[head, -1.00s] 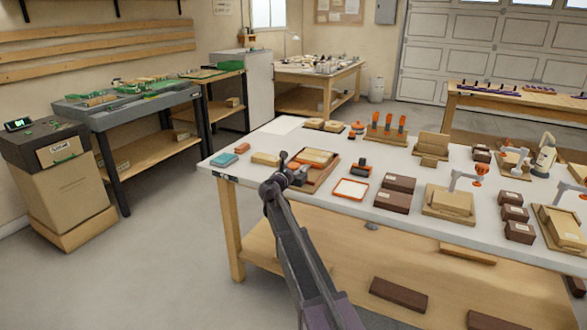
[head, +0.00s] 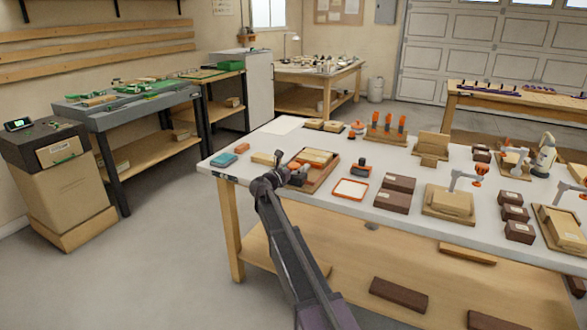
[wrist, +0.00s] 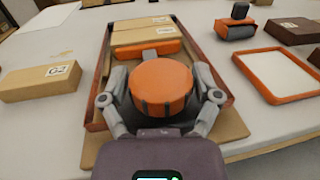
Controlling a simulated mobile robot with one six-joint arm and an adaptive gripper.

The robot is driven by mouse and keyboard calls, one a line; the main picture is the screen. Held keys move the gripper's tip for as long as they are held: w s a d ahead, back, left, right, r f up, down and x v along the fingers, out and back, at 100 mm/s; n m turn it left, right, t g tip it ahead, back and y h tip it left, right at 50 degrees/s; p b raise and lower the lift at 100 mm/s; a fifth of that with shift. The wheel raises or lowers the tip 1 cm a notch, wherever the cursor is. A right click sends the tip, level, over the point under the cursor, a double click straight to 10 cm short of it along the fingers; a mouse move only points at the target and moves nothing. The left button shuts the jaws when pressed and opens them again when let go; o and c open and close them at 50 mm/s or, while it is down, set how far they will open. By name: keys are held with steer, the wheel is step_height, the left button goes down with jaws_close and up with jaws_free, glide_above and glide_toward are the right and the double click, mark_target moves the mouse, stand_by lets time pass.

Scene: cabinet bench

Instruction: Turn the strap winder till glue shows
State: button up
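The strap winder's round orange knob (wrist: 160,84) with dark marks on its side is in the middle of the wrist view. It stands at the near end of a brown-framed tray (wrist: 98,82). Two pale wooden pieces (wrist: 145,37) lie in the tray, with an orange bar (wrist: 122,53) along their near side. My gripper (wrist: 161,76) is around the knob with its fingers spread, one on each side; no firm contact shows. In the head view my gripper (head: 274,178) is low at the tray's left end and partly hides the winder. No glue is visible.
A labelled wooden block (wrist: 42,82) lies left of the tray. An orange-rimmed tray (wrist: 282,78) and an orange-and-black tool (wrist: 236,28) are to its right. Dark boxes (head: 396,191) and further fixtures crowd the bench's right side.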

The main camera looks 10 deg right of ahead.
steer(key=shift+s, duration=0.1)
stand_by(0.4)
steer(key=v, duration=1.2)
stand_by(1.5)
steer(key=s+d+n+t+y, duration=0.4)
steer(key=s+d+n+y, duration=0.1)
steer(key=y, duration=0.3)
steer(key=shift+r+n+t, duration=0.15)
steer(key=shift+n+t, duration=0.25)
steer(key=shift+n, duration=0.2)
steer(key=shift+w, duration=0.15)
steer(key=x, duration=1.3)
steer(key=shift+w, duration=0.4)
